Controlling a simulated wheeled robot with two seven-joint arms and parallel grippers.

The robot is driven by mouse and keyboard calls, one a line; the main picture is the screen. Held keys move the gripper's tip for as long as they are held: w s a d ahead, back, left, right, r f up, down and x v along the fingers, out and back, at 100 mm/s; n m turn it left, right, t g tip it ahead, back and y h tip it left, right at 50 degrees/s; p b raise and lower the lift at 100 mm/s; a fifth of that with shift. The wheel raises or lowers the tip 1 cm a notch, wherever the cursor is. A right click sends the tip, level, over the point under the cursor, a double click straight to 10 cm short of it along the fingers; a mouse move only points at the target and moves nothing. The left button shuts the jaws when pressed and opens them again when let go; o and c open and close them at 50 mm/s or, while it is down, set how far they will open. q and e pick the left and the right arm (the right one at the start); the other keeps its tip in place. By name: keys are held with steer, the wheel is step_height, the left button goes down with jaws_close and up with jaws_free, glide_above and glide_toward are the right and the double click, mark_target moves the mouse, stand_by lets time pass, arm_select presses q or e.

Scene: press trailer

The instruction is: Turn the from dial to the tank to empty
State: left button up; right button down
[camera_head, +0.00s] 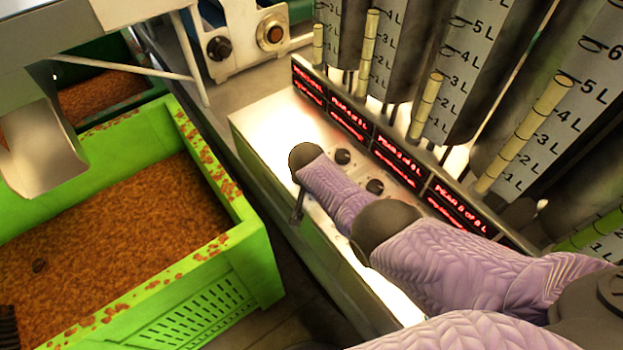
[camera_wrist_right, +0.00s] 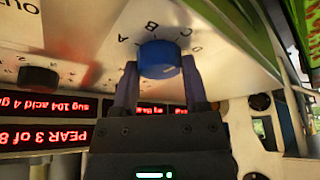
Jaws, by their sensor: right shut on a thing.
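In the right wrist view a blue dial (camera_wrist_right: 159,58) sits on the pale panel, with the letters A, B, C and D around it. My right gripper (camera_wrist_right: 159,84) has one finger on each side of the dial and is shut on it. I cannot see which letter the dial points to. In the head view my right arm crosses the lit control panel (camera_head: 265,125) and hides the blue dial. Upright tanks (camera_head: 400,45) with litre scales and level tubes stand behind it. My left gripper is not in view.
Dark knobs (camera_head: 375,186) sit on the panel beside my arm. Red displays (camera_head: 398,163) with PEAR text line its back edge. A green crate (camera_head: 255,250) of brown pulp stands left of the panel. A metal spout (camera_head: 40,150) hangs over the crate.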

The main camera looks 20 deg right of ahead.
steer(key=shift+c, duration=0.5)
jaws_free()
arm_select(q)
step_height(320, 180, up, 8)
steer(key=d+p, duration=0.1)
steer(key=p, duration=0.7)
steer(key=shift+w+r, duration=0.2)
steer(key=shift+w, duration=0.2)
arm_select(e)
steer(key=v, duration=1)
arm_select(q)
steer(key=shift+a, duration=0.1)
arm_select(e)
steer(key=shift+w, duration=0.1)
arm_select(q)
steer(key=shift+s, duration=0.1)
arm_select(e)
steer(key=shift+f, duration=0.1)
